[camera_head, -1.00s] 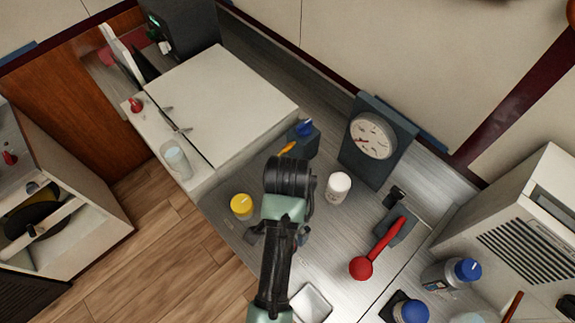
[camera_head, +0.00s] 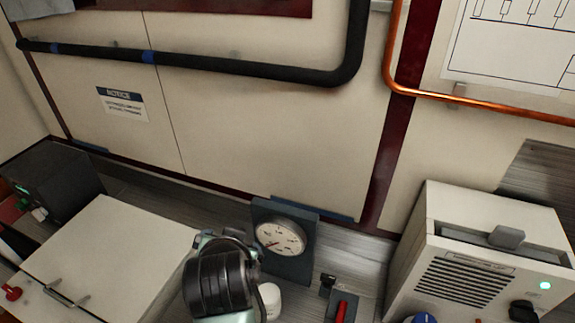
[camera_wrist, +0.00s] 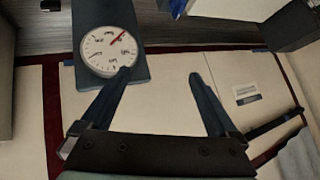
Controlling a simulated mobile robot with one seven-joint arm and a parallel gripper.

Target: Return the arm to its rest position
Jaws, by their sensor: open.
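My arm (camera_head: 217,285) stands at the bottom middle of the head view, folded up in front of the counter. The head view does not show my fingertips. In the wrist view my gripper (camera_wrist: 160,75) has its two dark fingers spread wide apart with nothing between them. A round white gauge (camera_wrist: 108,52) on a dark plate is behind the left finger, and the pale wall panel lies beyond the fingers. The gauge also shows in the head view (camera_head: 281,238), just right of my arm.
A white cabinet (camera_head: 110,255) stands at left and a vented white unit with a green light (camera_head: 480,255) at right. A white-capped container (camera_head: 269,298) and a red lever (camera_head: 341,311) sit near my arm. Pipes (camera_head: 230,68) run along the wall above.

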